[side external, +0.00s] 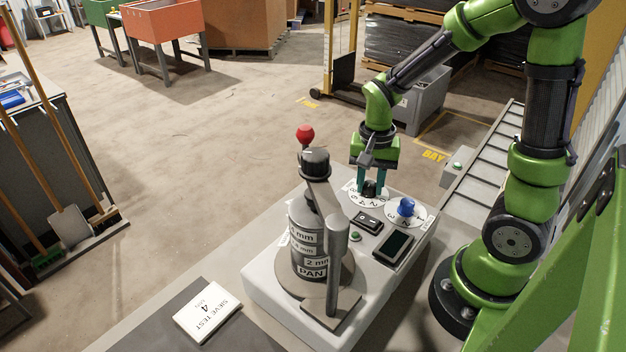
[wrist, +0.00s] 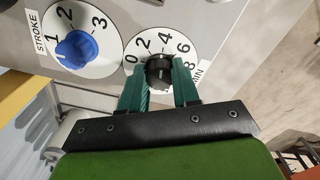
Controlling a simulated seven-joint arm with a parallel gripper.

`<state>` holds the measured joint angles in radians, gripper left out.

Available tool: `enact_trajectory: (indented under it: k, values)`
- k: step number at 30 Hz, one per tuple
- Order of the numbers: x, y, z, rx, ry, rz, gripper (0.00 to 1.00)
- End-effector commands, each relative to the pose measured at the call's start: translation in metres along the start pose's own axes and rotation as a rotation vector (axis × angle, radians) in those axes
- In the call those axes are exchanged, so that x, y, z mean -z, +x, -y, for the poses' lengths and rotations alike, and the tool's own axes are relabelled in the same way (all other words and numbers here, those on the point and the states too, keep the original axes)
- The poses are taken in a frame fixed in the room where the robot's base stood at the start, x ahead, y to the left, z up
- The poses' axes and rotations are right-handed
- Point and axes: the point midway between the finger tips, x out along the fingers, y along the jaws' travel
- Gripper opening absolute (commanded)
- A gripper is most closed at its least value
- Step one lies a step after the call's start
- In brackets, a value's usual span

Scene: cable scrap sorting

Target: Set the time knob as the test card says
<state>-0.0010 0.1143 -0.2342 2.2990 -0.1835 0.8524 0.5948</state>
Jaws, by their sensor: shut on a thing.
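The black time knob (wrist: 158,74) sits on a white dial (wrist: 143,47) marked 0, 2, 4, 6, 8 with a partly covered MIN label. My gripper (wrist: 160,70) is shut on this knob, one green finger on each side. I cannot clearly tell which number the knob points at. In the side view my gripper (side external: 369,189) reaches down onto the dial (side external: 352,186) and mostly hides the knob. The white test card (side external: 208,309) lies on the dark surface at the front left. It reads SIEVE TEST and a large 4, with small print I cannot read surely.
The blue stroke knob (wrist: 75,49) is next to the time dial, on a dial marked 1, 2, 3. The sieve stack (side external: 307,240) with its clamp post (side external: 336,262) and red ball handle (side external: 305,133) stands left of my gripper. A black switch (side external: 367,222) and dark display (side external: 394,248) are close by.

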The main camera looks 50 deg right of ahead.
Motion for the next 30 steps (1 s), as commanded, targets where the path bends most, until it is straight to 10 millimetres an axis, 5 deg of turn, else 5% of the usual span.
enact_trajectory:
  k: [20,21,25,30]
  values:
    - [0.0010,-0.0014,0.0004,0.003,0.057,-0.002,0.00]
    - [0.0010,-0.0014,0.0004,0.003,0.057,-0.002,0.37]
    - [0.0008,-0.0010,0.0002,0.002,0.056,-0.002,0.56]
    - [0.0004,-0.0005,0.0001,0.001,0.056,-0.001,0.56]
